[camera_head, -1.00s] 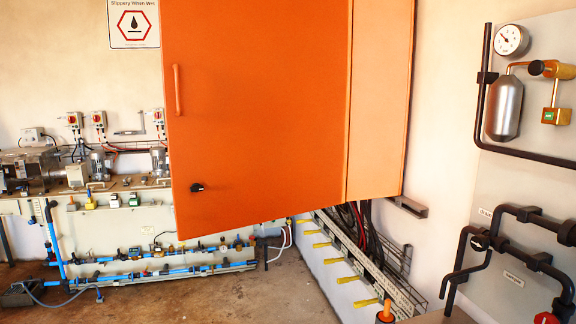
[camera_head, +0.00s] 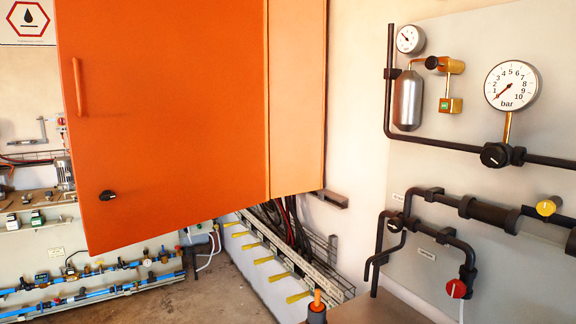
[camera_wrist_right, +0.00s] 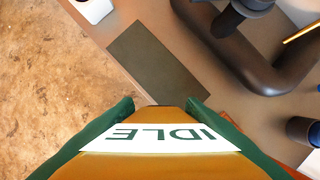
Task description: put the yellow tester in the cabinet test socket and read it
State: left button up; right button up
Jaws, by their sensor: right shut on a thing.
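My right gripper (camera_wrist_right: 160,108) is shut on the yellow tester (camera_wrist_right: 160,166), with its green fingers on either side of it in the wrist view. A white label on the tester reads IDLE, upside down in this view. The tester is held above a grey-brown surface with a dark rectangular patch (camera_wrist_right: 158,62). An orange cabinet (camera_head: 170,120) hangs on the wall in the head view. Its front is shut, with a bar handle (camera_head: 77,87) and a black knob (camera_head: 107,195). No test socket can be made out. Neither gripper shows in the head view.
Right of the cabinet, a panel carries dark pipes (camera_head: 490,212), a large bar gauge (camera_head: 512,86), a small gauge (camera_head: 410,39) and a red knob (camera_head: 456,289). Yellow-handled items (camera_head: 272,278) line the low wall. Open floor (camera_head: 225,295) lies below the cabinet.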

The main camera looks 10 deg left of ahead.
jog(key=s, duration=0.1)
jog(key=s+r, duration=0.2)
jog(key=shift+s, duration=0.4)
jog(key=shift+f, duration=0.15)
